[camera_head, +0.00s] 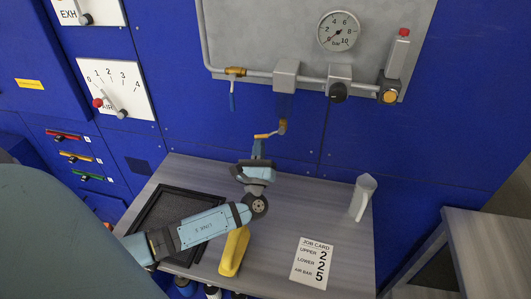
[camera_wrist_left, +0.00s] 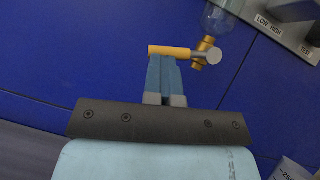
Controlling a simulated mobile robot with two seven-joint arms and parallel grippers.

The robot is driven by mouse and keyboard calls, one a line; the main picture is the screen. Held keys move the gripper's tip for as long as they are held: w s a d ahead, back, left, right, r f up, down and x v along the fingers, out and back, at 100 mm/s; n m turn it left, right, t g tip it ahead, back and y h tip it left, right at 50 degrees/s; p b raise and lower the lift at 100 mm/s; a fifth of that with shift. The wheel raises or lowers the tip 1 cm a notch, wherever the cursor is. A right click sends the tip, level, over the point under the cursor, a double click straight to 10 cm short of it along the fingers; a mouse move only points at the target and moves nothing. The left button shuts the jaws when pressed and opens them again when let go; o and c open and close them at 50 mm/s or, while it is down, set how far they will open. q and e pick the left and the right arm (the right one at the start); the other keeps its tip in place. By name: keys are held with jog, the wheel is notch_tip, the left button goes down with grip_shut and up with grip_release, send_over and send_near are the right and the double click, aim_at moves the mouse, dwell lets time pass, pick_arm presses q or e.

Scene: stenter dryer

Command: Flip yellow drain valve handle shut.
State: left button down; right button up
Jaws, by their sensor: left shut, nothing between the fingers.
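The yellow drain valve handle (camera_head: 265,135) sticks out to the left, roughly level, from the small brass valve (camera_head: 282,127) in front of the blue wall. In the left wrist view the handle (camera_wrist_left: 169,51) runs left from a grey round hub (camera_wrist_left: 215,57) on the brass valve body (camera_wrist_left: 205,44), below a clear bowl (camera_wrist_left: 222,18). My left gripper (camera_head: 257,143) is shut and empty, pointing at the handle. Its blue fingertips (camera_wrist_left: 161,58) overlap the handle's lower edge in the wrist view; I cannot tell whether they touch. My right gripper is not in view.
Below is a grey table (camera_head: 290,195) with a black tray (camera_head: 142,218), a yellow object (camera_head: 235,250), a job card (camera_head: 313,263) and a whitish jug (camera_head: 361,198). Above, a grey panel carries a gauge (camera_head: 338,31), a blue-handled valve (camera_head: 232,95) and a red-topped fitting (camera_head: 397,62).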

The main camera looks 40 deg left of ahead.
pick_arm(q)
jog(key=shift+s+a+r+m+t+h, duration=0.15)
jog(key=shift+r+m+t+h, duration=0.15)
jog(key=shift+m+h, duration=0.5)
jog(key=shift+a+r+m+t+h, duration=0.25)
jog(key=shift+m+t+h, duration=0.2)
jog(key=shift+m, duration=0.6)
jog(key=shift+s+a+r+m+t+h, duration=0.1)
jog(key=shift+r+m+t+h, duration=0.2)
jog(key=shift+m+h, duration=0.5)
jog(key=shift+m, duration=0.25)
jog(key=shift+f, duration=0.1)
jog(key=s+d+f+b, duration=0.1)
jog(key=s+d+b, duration=0.2)
jog(key=s, duration=1)
jog(key=d, duration=0.3)
jog(key=shift+f+b, duration=0.25)
jog(key=shift+b, duration=0.1)
jog(key=shift+s, duration=0.1)
